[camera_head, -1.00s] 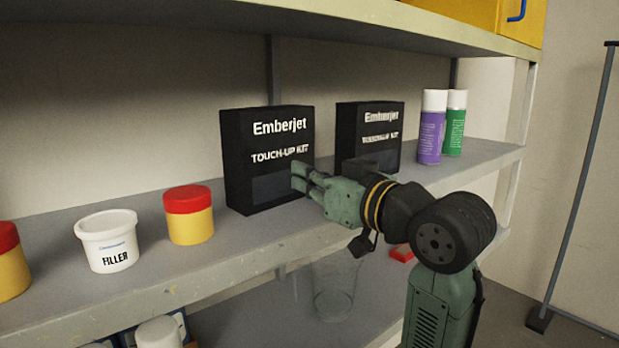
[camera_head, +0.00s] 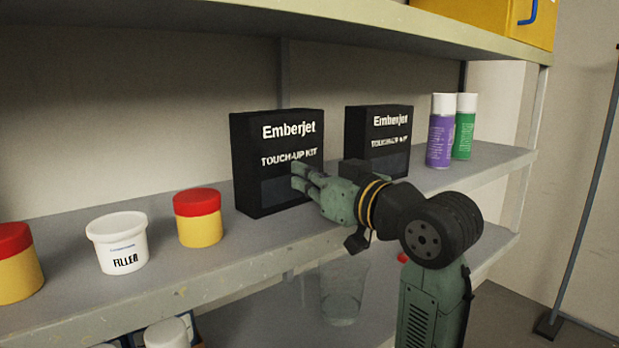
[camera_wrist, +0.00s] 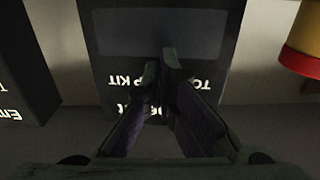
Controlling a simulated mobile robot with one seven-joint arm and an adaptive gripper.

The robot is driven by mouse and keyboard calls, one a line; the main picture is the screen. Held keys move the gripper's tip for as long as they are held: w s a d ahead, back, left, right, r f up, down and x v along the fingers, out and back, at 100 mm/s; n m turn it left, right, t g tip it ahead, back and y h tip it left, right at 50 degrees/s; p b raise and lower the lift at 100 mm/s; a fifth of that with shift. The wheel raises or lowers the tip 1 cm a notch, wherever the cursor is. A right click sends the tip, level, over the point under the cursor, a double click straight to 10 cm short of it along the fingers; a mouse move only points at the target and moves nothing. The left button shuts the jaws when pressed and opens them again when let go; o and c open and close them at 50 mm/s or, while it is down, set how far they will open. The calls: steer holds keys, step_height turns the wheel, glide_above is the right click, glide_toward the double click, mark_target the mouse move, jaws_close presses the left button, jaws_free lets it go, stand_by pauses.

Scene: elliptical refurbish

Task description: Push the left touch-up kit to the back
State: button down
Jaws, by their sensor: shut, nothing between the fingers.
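The left touch-up kit (camera_head: 277,163) is a black upright box with white lettering, standing on the middle shelf. The right touch-up kit (camera_head: 379,140), a similar black box, stands to its right. My gripper (camera_head: 299,177) is shut and empty, with its fingertips at the lower right of the left kit's front face. In the wrist view my gripper (camera_wrist: 163,72) lies in front of the left kit (camera_wrist: 205,25), which shows upside down. Whether the fingertips touch the box I cannot tell. The right kit (camera_wrist: 22,75) shows at the left edge there.
A yellow jar with a red lid (camera_head: 198,218), a white filler tub (camera_head: 118,243) and another red-lidded jar (camera_head: 15,265) stand left of the left kit. Purple (camera_head: 440,131) and green (camera_head: 464,127) spray cans stand at right. The upper shelf (camera_head: 330,28) hangs above.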

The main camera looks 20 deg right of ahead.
mark_target(290, 170)
steer(key=shift+x, duration=2)
steer(key=shift+w+r, duration=0.1)
